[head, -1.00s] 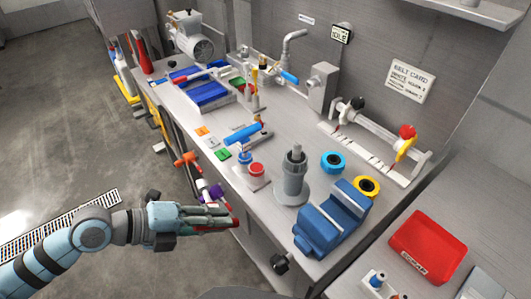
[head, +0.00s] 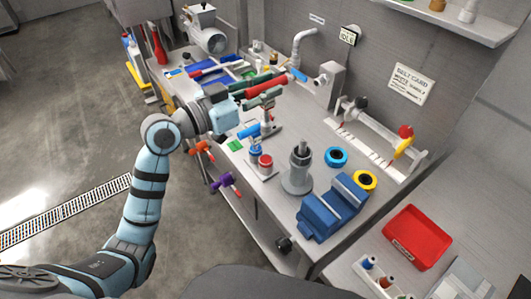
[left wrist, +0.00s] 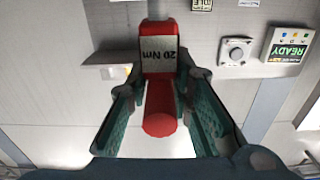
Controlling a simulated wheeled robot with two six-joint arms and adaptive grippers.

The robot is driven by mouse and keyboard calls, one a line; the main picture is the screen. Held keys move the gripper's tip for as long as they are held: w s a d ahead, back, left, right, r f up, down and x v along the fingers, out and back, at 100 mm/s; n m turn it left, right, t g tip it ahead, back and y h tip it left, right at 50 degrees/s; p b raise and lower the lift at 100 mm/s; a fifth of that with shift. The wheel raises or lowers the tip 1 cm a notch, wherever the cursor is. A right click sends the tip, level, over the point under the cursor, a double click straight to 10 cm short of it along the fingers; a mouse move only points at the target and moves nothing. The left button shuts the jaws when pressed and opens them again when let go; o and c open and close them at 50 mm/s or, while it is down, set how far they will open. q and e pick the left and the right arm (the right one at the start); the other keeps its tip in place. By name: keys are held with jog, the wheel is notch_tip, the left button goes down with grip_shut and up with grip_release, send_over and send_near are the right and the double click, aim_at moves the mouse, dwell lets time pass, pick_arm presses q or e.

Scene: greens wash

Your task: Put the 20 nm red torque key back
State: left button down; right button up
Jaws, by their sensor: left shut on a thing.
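My left gripper (head: 264,94) is above the back left part of the bench (head: 335,118). It is shut on the red torque key (head: 258,86), which points toward the back wall. In the left wrist view the red key (left wrist: 159,122) lies between the green fingers of the left gripper (left wrist: 160,82), and its pale label reads 20 Nm. A blue cylindrical tool (head: 247,131) lies on the bench below the gripper. The key's place is not clear to me, as the arm and gripper cover part of the bench. My right gripper is not in view.
Blue trays (head: 205,75) and a grey motor (head: 207,38) stand at the back left. A grey post (head: 299,168) and a blue vise (head: 333,207) stand at the front. A red bin (head: 412,236) is at right. Orange and purple handles stick out at the bench's front edge.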

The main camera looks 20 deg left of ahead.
pick_arm(q)
notch_tip(320, 180, down, 16)
jog(key=b, duration=0.3)
jog(key=shift+f, duration=0.15)
jog(key=c, duration=1.5)
grip_release()
jog(key=shift+w+a, duration=0.15)
jog(key=shift+o, duration=0.3)
jog(key=shift+s, duration=0.2)
